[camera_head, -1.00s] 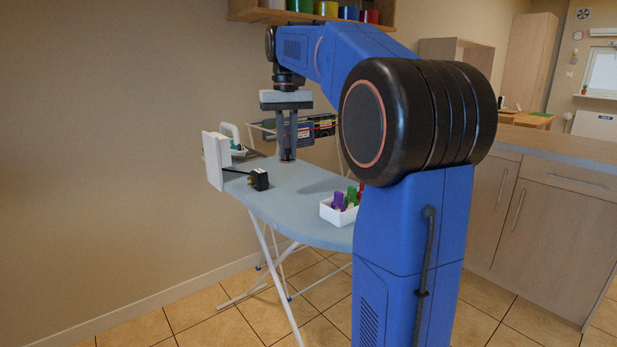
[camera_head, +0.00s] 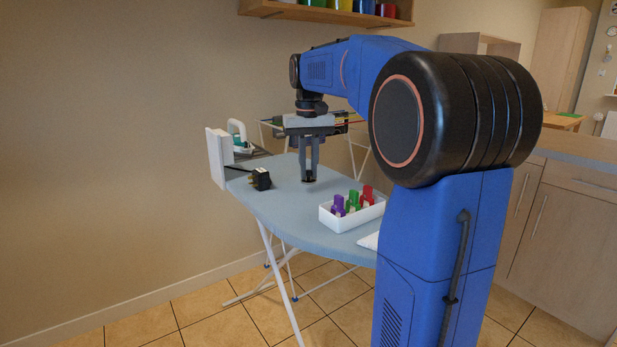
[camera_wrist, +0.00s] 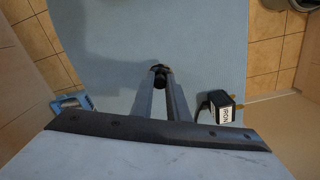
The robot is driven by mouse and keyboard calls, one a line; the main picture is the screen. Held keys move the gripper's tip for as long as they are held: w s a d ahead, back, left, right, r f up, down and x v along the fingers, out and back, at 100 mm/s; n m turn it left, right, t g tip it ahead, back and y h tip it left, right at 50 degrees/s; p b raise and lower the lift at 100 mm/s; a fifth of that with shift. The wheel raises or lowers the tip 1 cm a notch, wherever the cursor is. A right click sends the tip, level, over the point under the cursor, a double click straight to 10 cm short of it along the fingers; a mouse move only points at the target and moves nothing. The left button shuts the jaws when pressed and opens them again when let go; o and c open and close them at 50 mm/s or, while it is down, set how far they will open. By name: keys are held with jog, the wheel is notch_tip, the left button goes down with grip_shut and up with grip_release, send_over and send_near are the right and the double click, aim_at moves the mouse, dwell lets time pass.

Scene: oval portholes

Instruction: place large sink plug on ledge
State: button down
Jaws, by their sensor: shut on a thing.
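My gripper (camera_head: 308,179) points down over the blue ironing board (camera_head: 290,208). Its fingers are shut on a small dark thing (camera_wrist: 159,78), which I take for the large sink plug; it shows between the fingertips in the wrist view. Most of it is hidden by the fingers, and its size is hard to judge. I cannot tell whether it touches the board. I cannot say for certain which surface is the ledge; a wooden wall shelf (camera_head: 320,14) is at the top of the head view.
A black mains plug (camera_head: 261,179), labelled IRON in the wrist view (camera_wrist: 222,108), lies left of my gripper. A white box (camera_head: 350,222) of purple, green and red pegs stands to the right. An iron (camera_head: 238,138) and a white panel (camera_head: 217,160) are at the board's left end.

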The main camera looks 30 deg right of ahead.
jog(key=shift+f, duration=1.3)
jog(key=c, duration=1.7)
grip_release()
jog(key=shift+f, duration=0.1)
